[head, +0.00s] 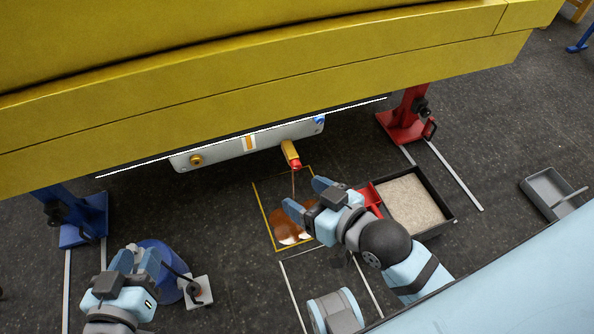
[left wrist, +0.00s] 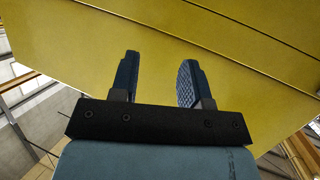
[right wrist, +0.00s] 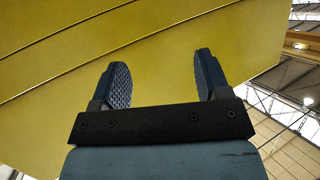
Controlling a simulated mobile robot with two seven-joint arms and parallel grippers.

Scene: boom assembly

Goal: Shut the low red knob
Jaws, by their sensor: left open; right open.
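The red knob (head: 296,164) is at the lower end of a short yellow fitting (head: 289,148) that hangs from a pale plate (head: 222,149) under the yellow boom. A thin line runs down from it to a brown puddle (head: 286,224) on the floor. My right gripper (head: 306,196) is open and empty, below and slightly right of the knob in the head view, apart from it. My left gripper (head: 138,259) is open and empty at the lower left, far from the knob. Both wrist views show open fingers against the yellow boom; the knob is in neither.
The yellow boom (head: 300,75) spans overhead, on blue (head: 84,222) and red (head: 403,123) stands. A black tray of grit (head: 453,212) is right of my right gripper. A blue container (head: 172,254) is beside my left gripper. A grey pan (head: 545,188) lies far right.

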